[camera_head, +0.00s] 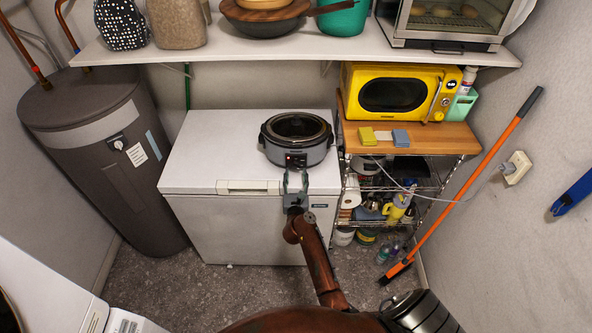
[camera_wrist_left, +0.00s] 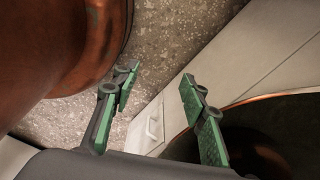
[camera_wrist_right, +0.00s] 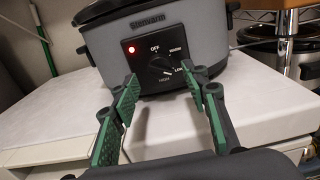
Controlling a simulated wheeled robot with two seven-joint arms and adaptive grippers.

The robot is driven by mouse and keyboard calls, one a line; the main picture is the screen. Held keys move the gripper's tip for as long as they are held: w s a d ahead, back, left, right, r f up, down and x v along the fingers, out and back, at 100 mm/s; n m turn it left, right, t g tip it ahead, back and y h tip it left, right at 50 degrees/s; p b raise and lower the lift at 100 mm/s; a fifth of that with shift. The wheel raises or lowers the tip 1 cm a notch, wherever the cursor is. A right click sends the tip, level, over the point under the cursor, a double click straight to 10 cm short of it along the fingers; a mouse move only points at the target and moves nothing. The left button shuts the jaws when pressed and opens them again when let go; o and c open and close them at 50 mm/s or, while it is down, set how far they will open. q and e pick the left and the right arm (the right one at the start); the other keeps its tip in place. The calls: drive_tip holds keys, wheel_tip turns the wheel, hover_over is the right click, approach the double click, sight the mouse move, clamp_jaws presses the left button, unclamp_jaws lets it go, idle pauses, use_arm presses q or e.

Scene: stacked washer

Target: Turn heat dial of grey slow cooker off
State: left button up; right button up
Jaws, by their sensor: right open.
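The grey slow cooker (camera_head: 297,139) with a dark lid stands on the front right of a white chest freezer, its control panel facing me. In the right wrist view its black heat dial (camera_wrist_right: 160,68) sits amid the labels OFF, WARM, LOW and HIGH. A red light (camera_wrist_right: 131,49) glows beside it. I cannot tell the dial's exact setting. My right gripper (camera_wrist_right: 164,82) is open, its fingers apart in front of the panel, either side of the dial's line; it also shows in the head view (camera_head: 295,180). My left gripper (camera_wrist_left: 160,76) is open and empty, away from the cooker.
The white chest freezer (camera_head: 225,155) has free top left of the cooker. A wire shelf with a wooden top (camera_head: 440,138), carrying a yellow microwave (camera_head: 395,92), stands close on the right. A white wall shelf (camera_head: 230,48) hangs above. A dark round opening (camera_wrist_left: 250,140) is beside my left gripper.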

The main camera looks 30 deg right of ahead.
sight(296, 165)
drive_tip(key=shift+x, duration=1.55)
drive_tip(key=shift+a, duration=0.1)
drive_tip(key=shift+c, duration=0.3)
clamp_jaws()
